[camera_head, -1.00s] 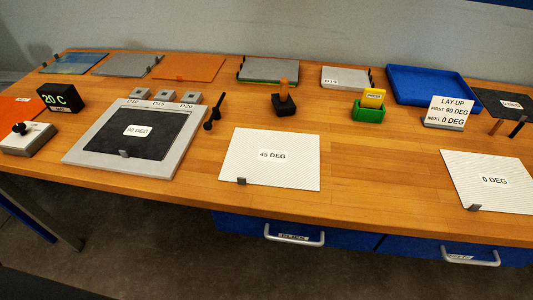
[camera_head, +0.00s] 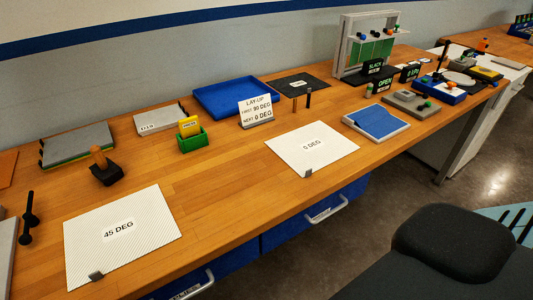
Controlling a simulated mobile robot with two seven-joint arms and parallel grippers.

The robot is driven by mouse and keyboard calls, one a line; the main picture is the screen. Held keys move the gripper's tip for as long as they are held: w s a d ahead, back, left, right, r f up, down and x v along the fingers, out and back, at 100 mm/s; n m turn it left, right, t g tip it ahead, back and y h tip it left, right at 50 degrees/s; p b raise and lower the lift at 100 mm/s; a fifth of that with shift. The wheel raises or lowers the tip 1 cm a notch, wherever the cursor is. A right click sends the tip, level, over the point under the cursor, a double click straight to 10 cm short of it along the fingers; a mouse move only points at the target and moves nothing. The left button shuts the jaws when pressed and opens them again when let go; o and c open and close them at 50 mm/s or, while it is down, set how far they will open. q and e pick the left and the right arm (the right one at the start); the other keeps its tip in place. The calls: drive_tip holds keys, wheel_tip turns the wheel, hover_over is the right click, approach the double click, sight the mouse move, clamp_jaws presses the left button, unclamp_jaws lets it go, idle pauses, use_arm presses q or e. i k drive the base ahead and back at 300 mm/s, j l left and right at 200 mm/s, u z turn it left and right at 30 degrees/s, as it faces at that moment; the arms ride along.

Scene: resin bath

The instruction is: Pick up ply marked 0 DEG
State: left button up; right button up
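The ply marked 0 DEG (camera_head: 318,158) is a white sheet lying flat on the wooden bench near its front edge. A small dark grey clip or tab (camera_head: 308,173) sits at its front edge. The ply marked 45 DEG (camera_head: 143,248) lies flat to the left, with a similar tab at its front edge. A sign (camera_head: 256,109) behind the 0 DEG ply reads LAY-UP, FIRST 90 DEG, NEXT 0 DEG. Neither of my grippers shows in the view.
A blue tray (camera_head: 204,92), a dark sheet (camera_head: 319,82) and a green holder (camera_head: 196,142) with a yellow card stand behind. A blue pad on a light board (camera_head: 349,121) lies right of the 0 DEG ply. A dark rounded shape (camera_head: 455,243) fills the lower right. Bare wood separates the two plies.

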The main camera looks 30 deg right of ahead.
sight(308, 149)
drive_tip(key=z, duration=1.35)
